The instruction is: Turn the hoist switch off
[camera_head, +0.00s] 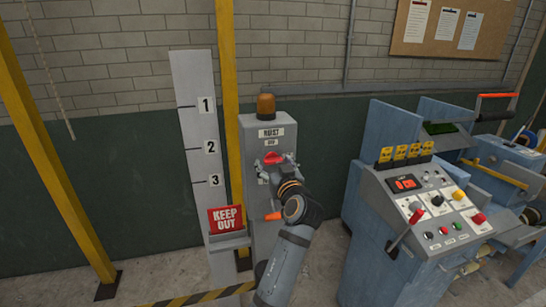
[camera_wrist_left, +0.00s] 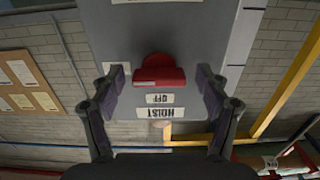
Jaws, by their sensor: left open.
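The hoist switch (camera_head: 272,157) is a red handle on the front of a grey box (camera_head: 254,185), below plates reading HOIST and OFF. In the left wrist view, the picture is upside down and the red switch (camera_wrist_left: 160,72) sits between my finger pads, with the OFF plate (camera_wrist_left: 160,99) and HOIST plate (camera_wrist_left: 154,113) beside it. My left gripper (camera_head: 274,166) is open in front of the box, one finger on each side of the switch. A gap shows between each pad and the switch. The lower box front is partly hidden by my arm. My right gripper is not in view.
An amber lamp (camera_head: 266,106) tops the box. An orange handle (camera_head: 273,216) sticks out lower down. A numbered board (camera_head: 195,130) and a red KEEP OUT sign (camera_head: 226,219) stand left. A control console (camera_head: 395,235) with a red lever stands right.

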